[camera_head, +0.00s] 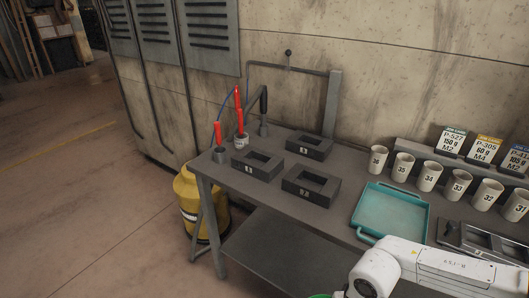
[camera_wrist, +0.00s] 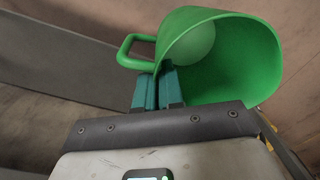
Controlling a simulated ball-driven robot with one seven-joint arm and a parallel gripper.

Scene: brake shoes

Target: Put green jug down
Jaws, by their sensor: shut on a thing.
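The green jug (camera_wrist: 262,62) fills the upper right of the wrist view, with its open mouth facing the lower right of that picture and its loop handle at the left. My gripper (camera_wrist: 160,88) has teal fingers shut on the jug at its near side, close to the handle. In the head view only a sliver of the green jug (camera_head: 320,296) shows at the bottom edge, in front of the workbench (camera_head: 262,195). My gripper is hidden there. I cannot tell whether the jug is upright.
The workbench holds a teal tray (camera_head: 393,185), several numbered white cups (camera_head: 403,167), several dark block holders (camera_head: 311,186) and red-handled tools (camera_head: 239,112). The bench front left is bare. A yellow drum (camera_head: 188,203) stands at its left end. A lower shelf (camera_head: 280,255) is clear.

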